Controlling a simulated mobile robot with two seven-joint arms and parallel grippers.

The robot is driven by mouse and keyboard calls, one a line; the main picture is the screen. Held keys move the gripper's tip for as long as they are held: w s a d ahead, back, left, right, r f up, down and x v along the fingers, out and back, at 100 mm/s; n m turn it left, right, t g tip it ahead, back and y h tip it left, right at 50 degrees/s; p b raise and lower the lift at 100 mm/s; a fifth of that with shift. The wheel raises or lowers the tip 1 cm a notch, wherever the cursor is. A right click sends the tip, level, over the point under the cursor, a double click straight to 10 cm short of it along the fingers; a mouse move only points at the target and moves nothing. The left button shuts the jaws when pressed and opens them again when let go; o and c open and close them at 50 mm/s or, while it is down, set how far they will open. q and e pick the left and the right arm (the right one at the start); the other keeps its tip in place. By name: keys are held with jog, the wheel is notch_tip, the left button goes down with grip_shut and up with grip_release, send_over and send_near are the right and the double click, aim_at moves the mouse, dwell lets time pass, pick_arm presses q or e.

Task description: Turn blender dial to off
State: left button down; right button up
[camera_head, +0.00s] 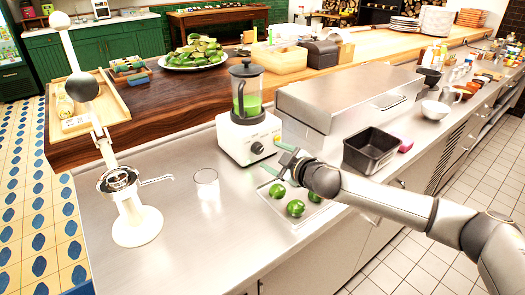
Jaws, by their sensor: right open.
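The blender (246,108) stands on the steel counter, with a white base and a jug holding green liquid under a dark lid. Its dark round dial (257,148) is on the front of the base, at the right side. My right gripper (278,160) is open, just right of the dial and close to it. Whether a finger touches the dial is too small to tell. The dial's exact setting cannot be read. My left gripper is not in view.
A tray (318,212) with several limes lies below my right gripper. A glass (206,184) and a white juicer press (135,215) stand to the left. A steel box (345,95) and a dark metal pan (371,150) are to the right. The front counter middle is clear.

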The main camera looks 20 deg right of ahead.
aim_at(260, 150)
jog(key=shift+x, duration=3.2)
jog(key=shift+f, duration=0.1)
grip_shut()
